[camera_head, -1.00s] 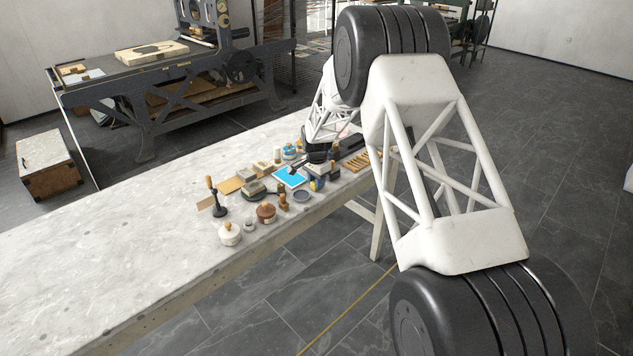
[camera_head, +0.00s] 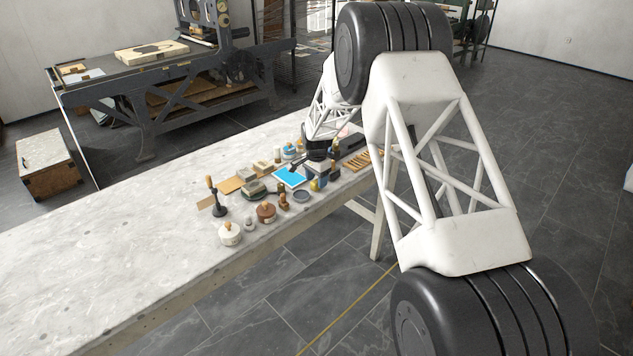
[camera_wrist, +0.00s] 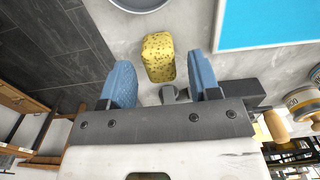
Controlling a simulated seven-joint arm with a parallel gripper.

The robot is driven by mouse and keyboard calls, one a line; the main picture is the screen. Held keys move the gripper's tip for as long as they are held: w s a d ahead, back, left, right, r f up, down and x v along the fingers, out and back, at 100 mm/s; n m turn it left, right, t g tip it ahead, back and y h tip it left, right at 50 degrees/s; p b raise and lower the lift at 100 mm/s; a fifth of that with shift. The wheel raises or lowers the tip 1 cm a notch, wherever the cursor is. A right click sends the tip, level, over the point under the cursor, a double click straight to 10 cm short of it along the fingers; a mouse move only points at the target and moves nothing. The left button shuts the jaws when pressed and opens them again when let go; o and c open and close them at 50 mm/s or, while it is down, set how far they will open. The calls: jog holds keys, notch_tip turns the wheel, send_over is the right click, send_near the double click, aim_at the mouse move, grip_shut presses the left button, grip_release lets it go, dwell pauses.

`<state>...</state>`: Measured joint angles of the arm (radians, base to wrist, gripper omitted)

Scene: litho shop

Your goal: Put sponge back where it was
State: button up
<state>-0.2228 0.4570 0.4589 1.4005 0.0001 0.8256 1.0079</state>
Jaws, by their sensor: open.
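The yellow speckled sponge (camera_wrist: 159,57) lies on the grey table top in the wrist view, just beyond the fingertips. It also shows as a small yellow shape in the head view (camera_head: 315,185), beside the blue sheet. My gripper (camera_wrist: 162,75) is open, its two blue fingers apart to the left and right of the sponge's near end. Nothing is held between them. In the head view the gripper is small and partly hidden among the objects at the table's far end.
The blue sheet (camera_wrist: 265,22) lies right of the sponge, and a round grey dish (camera_wrist: 140,3) lies beyond it. The table's edge and dark floor are at left in the wrist view. The table's near part is clear.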

notch_tip(320, 180, up, 11)
dwell(0.5)
jog(key=shift+r, duration=0.1)
dwell(0.7)
jog(key=s+d+r+n, duration=0.1)
jog(key=s+d+r, duration=0.4)
jog(key=s+r, duration=0.3)
jog(key=s+d+r+n+t, duration=0.15)
jog(key=s+d+r, duration=0.35)
jog(key=s, duration=0.5)
jog(key=s+d+r+n, duration=0.2)
jog(key=s+d+r, duration=0.2)
jog(key=s+r, duration=0.45)
jog(key=s+d+f+n, duration=0.1)
jog(key=s+d+n, duration=0.1)
jog(key=s, duration=1.5)
jog(key=s+d+n+t, duration=0.1)
jog(key=s+d, duration=0.4)
jog(key=s, duration=1.3)
jog(key=shift+s+f+n, duration=0.25)
jog(key=shift+f+n, duration=0.1)
jog(key=shift+n, duration=0.3)
